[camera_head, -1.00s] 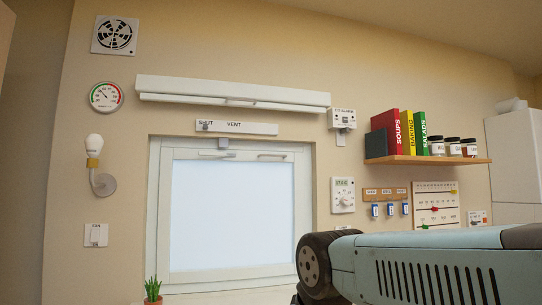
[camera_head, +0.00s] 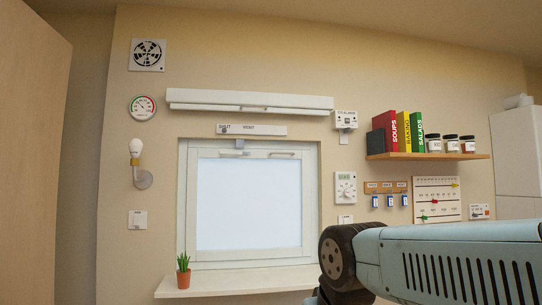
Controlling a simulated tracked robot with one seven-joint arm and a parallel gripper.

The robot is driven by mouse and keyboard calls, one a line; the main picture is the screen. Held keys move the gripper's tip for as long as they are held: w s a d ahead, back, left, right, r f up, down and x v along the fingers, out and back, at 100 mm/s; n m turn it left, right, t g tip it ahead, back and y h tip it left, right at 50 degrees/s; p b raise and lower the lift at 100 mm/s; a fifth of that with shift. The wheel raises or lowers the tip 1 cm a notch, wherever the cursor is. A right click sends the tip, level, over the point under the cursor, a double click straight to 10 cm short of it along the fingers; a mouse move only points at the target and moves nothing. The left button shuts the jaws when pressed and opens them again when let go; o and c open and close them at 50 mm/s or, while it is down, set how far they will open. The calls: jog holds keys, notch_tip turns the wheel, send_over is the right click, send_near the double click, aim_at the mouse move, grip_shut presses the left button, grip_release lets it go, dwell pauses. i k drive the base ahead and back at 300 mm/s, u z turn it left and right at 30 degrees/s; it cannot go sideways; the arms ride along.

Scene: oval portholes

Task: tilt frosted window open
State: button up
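The frosted window (camera_head: 249,205) is a pale pane in a white frame, set in the wall at the middle of the view. It looks closed, with its sash lying in the outer frame. A handle (camera_head: 282,154) shows at the right of its top rail. A grey latch-like piece (camera_head: 239,144) sits at the top centre. Above it is a white slider strip (camera_head: 251,130) marked SHUT and VENT, with its knob near SHUT. My pale blue arm reaches in from the lower right, in front of the wall. My gripper is not visible.
A windowsill (camera_head: 235,281) below bears a potted plant (camera_head: 183,271) at its left. A white long vent or blind housing (camera_head: 250,102) is above. A shelf (camera_head: 428,156) with books and jars is at the right. A tall wooden panel (camera_head: 32,160) stands at the far left.

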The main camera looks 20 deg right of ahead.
aim_at(257, 205)
jog(key=u, duration=0.4)
jog(key=i, duration=1.8)
jog(key=z, duration=0.65)
jog(key=k, duration=0.9)
jog(key=z, duration=0.2)
jog(key=i, duration=0.9)
jog(key=u, duration=0.1)
